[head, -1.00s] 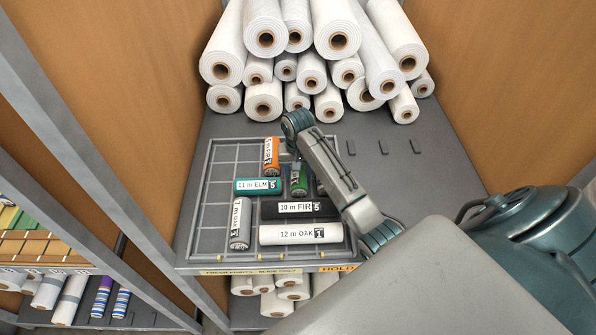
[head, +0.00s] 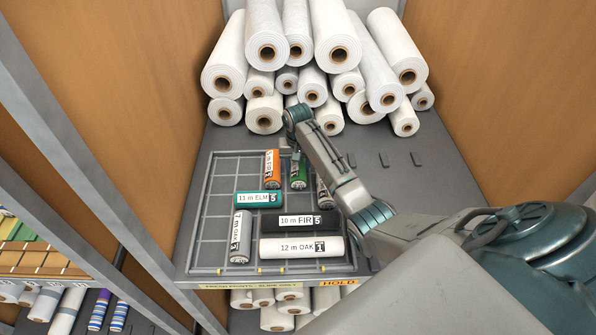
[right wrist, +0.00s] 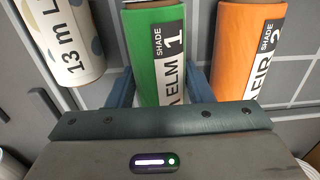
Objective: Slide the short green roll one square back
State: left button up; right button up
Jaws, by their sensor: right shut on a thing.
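The short green roll (head: 298,174) lies lengthwise front to back in the gridded tray (head: 203,215), just right of the orange roll (head: 272,168) and about level with it. My right gripper (head: 297,152) reaches over its back end. In the right wrist view, the fingers (right wrist: 160,90) are on both sides of the green roll (right wrist: 158,45), shut on it. Its label shows ELM and shade 1. The arm hides part of the spotted roll (head: 324,194) to the right. My left gripper is out of view.
In front lie a teal roll (head: 258,199), a black roll (head: 297,219), a white OAK roll (head: 301,247) and an upright-lying grey-white roll (head: 240,237). Tray squares at the left are bare. Large white rolls (head: 265,50) are stacked behind the tray.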

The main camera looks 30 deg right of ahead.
jog(key=shift+w+d, duration=0.1)
jog(key=o, duration=1.1)
jog(key=shift+r, duration=0.1)
notch_tip(320, 180, up, 7)
jog(key=b, duration=0.3)
jog(key=shift+r+p, duration=0.95)
jog(key=shift+r, duration=0.9)
